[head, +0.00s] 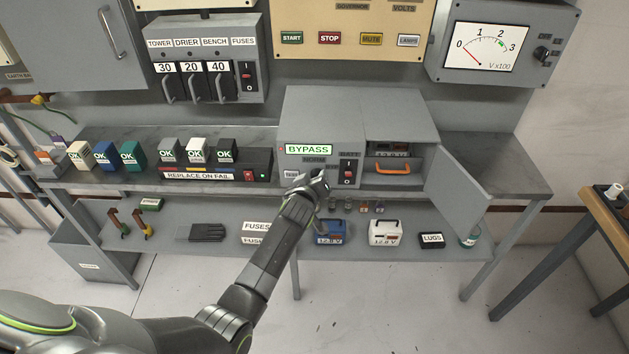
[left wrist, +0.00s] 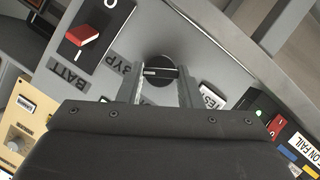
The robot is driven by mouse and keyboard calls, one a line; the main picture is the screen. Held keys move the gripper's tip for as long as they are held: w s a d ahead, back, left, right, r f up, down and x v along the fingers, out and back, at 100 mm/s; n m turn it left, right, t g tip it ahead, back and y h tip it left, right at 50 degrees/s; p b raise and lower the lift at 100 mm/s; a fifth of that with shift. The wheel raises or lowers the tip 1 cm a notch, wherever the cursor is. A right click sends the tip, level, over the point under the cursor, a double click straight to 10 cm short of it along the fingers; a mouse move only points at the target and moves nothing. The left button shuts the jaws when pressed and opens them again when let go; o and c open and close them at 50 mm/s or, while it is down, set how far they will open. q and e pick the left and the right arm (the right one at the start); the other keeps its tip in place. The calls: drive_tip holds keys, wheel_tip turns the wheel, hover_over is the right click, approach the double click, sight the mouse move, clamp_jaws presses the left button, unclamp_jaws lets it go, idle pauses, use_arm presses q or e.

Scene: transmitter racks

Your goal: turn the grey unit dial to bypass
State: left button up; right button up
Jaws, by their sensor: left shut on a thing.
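The grey unit (head: 330,110) stands on the bench, its lit sign (head: 308,149) reading BYPASS in green. Its round black dial (left wrist: 159,72) shows between the fingers in the left wrist view; in the head view my gripper hides it. A white line on the dial points left in the wrist view, toward the BYP label (left wrist: 126,72). The BATT label (left wrist: 68,78) is farther left. My left gripper (head: 316,184) is at the unit's front, shut on the dial; its fingers also show in the left wrist view (left wrist: 162,84). My right gripper is out of view.
A red switch (head: 347,174) sits right of the dial. The unit's right door (head: 458,182) stands open beside a bay with an orange handle (head: 393,169). The REPLACE ON FAIL strip (head: 210,176) lies left. Batteries (head: 385,233) stand on the lower shelf.

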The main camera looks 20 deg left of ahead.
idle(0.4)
use_arm(q)
drive_tip(key=o, duration=1)
drive_tip(key=shift+c, duration=0.2)
drive_tip(key=v, duration=1.7)
drive_tip(key=shift+r, duration=0.15)
drive_tip(key=shift+s+d, duration=0.1)
drive_tip(key=shift+d, duration=0.05)
